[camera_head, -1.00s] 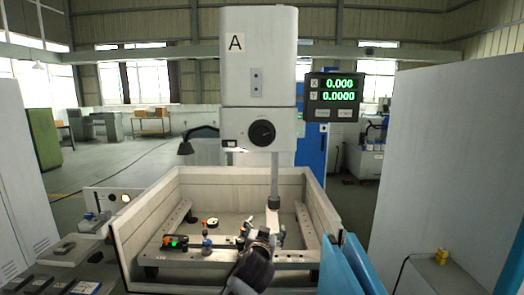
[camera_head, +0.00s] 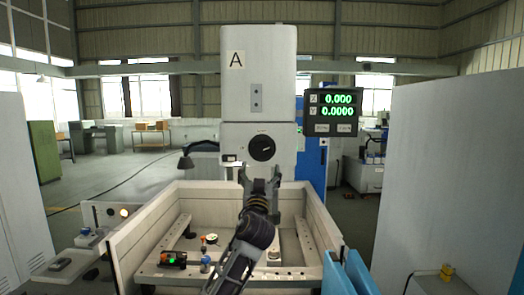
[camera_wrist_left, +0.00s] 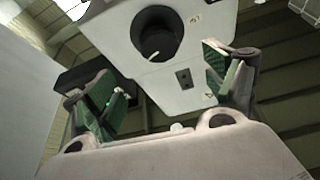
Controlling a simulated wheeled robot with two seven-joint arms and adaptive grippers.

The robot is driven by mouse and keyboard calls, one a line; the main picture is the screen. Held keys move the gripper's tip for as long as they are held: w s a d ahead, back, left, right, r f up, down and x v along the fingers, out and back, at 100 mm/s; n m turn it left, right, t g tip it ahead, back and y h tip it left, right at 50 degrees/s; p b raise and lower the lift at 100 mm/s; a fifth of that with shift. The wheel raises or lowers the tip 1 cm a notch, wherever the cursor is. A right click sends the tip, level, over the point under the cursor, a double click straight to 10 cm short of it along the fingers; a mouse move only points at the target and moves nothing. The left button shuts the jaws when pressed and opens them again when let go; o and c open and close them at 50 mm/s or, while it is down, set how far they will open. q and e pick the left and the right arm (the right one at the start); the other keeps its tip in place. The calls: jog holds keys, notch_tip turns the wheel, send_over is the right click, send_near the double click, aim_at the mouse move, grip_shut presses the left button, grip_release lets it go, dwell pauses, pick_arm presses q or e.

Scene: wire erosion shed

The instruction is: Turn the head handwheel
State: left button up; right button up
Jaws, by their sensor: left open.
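The head handwheel (camera_head: 262,148) is a round black wheel on the front of the white machine head (camera_head: 258,90) marked A. My left gripper (camera_head: 259,174) is just below the handwheel in the head view, pointing up, with its fingers apart and nothing between them. In the left wrist view the handwheel (camera_wrist_left: 157,34) shows at the top, beyond the open green-padded fingers of my left gripper (camera_wrist_left: 162,82). There is a visible gap between fingers and wheel. My right gripper is not in view.
The open work tank (camera_head: 150,222) lies below the head, with clamps and small parts on its rails. A display box (camera_head: 334,112) hangs right of the head. A grey cabinet (camera_head: 450,170) stands at the right.

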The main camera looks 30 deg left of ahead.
aim_at(262, 151)
pick_arm(q)
jog(key=shift+p+x, duration=2.2)
jog(key=shift+x, duration=3.65)
jog(key=shift+p+x, duration=0.3)
jog(key=shift+x, duration=0.75)
jog(key=c, duration=1)
